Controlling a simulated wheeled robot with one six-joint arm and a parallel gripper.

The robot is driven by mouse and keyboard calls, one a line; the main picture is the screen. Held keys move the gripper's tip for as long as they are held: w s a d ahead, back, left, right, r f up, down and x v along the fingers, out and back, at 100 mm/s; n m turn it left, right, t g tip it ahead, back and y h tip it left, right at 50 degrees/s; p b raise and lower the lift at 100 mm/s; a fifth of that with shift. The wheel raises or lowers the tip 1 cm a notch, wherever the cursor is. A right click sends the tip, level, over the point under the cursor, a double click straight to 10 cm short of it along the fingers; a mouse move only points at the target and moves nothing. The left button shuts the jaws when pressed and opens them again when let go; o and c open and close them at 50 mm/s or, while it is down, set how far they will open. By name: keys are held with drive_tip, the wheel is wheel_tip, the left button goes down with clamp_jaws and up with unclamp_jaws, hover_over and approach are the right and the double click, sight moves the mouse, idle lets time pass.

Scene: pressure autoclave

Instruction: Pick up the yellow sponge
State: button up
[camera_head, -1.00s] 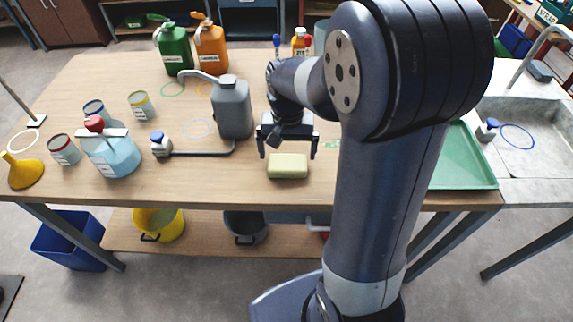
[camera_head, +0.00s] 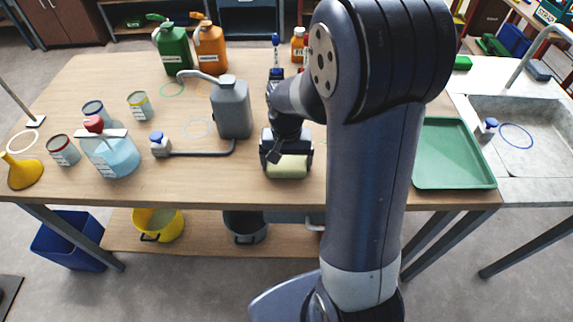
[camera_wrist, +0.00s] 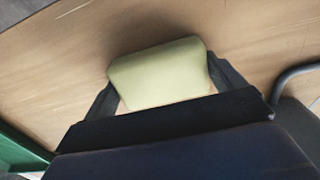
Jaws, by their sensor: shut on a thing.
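The yellow sponge (camera_head: 288,167) is a pale yellow block at the front edge area of the wooden table. My gripper (camera_head: 287,165) is over it, with one finger at each end of the block, shut on it. In the wrist view the sponge (camera_wrist: 160,75) sits between the two fingers of my gripper (camera_wrist: 162,80). The gripper body hides the sponge's far side in the head view. It is at or very near the table top; I cannot tell whether it is lifted.
A green tray (camera_head: 455,165) lies to the right. The table front (camera_head: 215,188) is clear.

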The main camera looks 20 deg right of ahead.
sight(286, 162)
wheel_tip(286, 162, up, 10)
drive_tip(key=shift+r, duration=0.1)
idle(0.4)
